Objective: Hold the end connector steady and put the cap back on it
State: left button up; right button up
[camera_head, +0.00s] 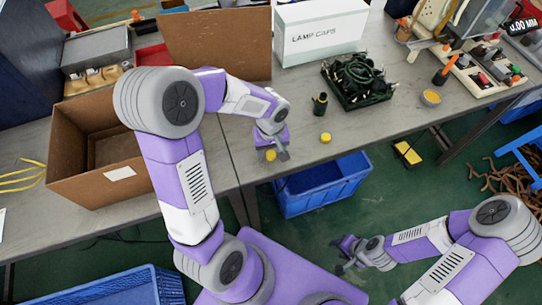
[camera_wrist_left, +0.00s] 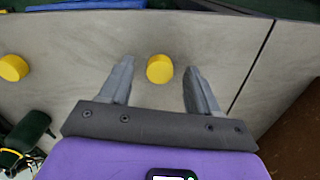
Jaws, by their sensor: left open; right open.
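My left gripper (camera_head: 277,156) is open and points down over the table near its front edge. In the left wrist view a round yellow cap (camera_wrist_left: 160,68) lies between its two fingers, with a gap on each side. This cap also shows beside the fingers in the head view (camera_head: 271,155). A second yellow cap (camera_head: 326,137) lies on the table to the right; it shows at the left in the wrist view (camera_wrist_left: 13,68). My right gripper (camera_head: 338,256) is open and empty, low over the floor in front of the table.
A black tray (camera_head: 380,98) of green cable and sockets stands behind the connector. A white "LAMP CAPS" box (camera_head: 320,38) is at the back. An open cardboard box (camera_head: 75,165) is at left. A blue crate (camera_head: 322,190) sits below the table edge.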

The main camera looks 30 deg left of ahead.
aim_at(271, 154)
pick_arm(q)
jog(key=shift+f, duration=0.4)
jog(key=shift+r, duration=0.1)
jog(key=shift+c, duration=0.4)
jog(key=c, duration=1)
jog(key=shift+r, duration=0.15)
notch_tip(271, 154, up, 18)
jog(key=p, duration=0.6)
